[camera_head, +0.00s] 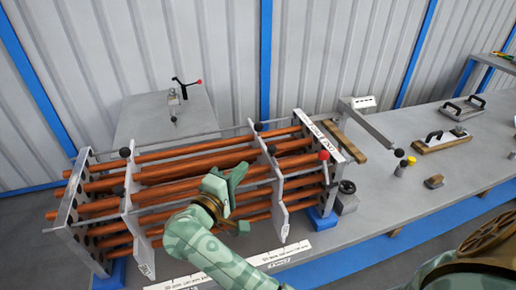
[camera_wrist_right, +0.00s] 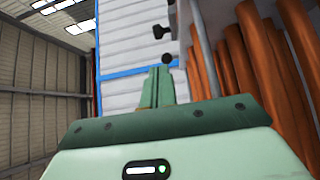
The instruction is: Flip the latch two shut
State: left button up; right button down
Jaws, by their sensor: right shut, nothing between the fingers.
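A frame of copper-coloured tubes (camera_head: 160,172) between upright metal plates stands on the bench in the head view. A red-knobbed lever (camera_head: 323,156) is at its right end plate. Black ball knobs (camera_head: 271,149) sit on rods at its plates. I cannot tell which part is latch two. My right gripper (camera_head: 240,175) is shut and empty, in front of the tubes near the middle plate. In the right wrist view its fingers (camera_wrist_right: 157,88) are together, with a black knob (camera_wrist_right: 167,59) just beyond their tips in the picture; contact is unclear. My left gripper is not in view.
Copper tubes (camera_wrist_right: 245,60) run close along the right of the wrist view. A black handwheel (camera_head: 347,187) and an angled metal bar (camera_head: 372,125) are right of the frame. Handled tools (camera_head: 442,142) lie further right on the bench (camera_head: 400,190).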

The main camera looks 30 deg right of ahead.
aim_at(270, 152)
dwell(0.3)
jog(key=p+x, duration=0.1)
jog(key=x, duration=0.9)
jog(key=shift+p, duration=0.4)
jog(key=shift+s+a+b, duration=0.15)
jog(key=shift+s+a, duration=0.1)
jog(key=shift+s, duration=0.65)
jog(key=shift+s+a+b, duration=0.15)
jog(key=shift+s+a, duration=0.05)
jog(key=shift+s, duration=0.7)
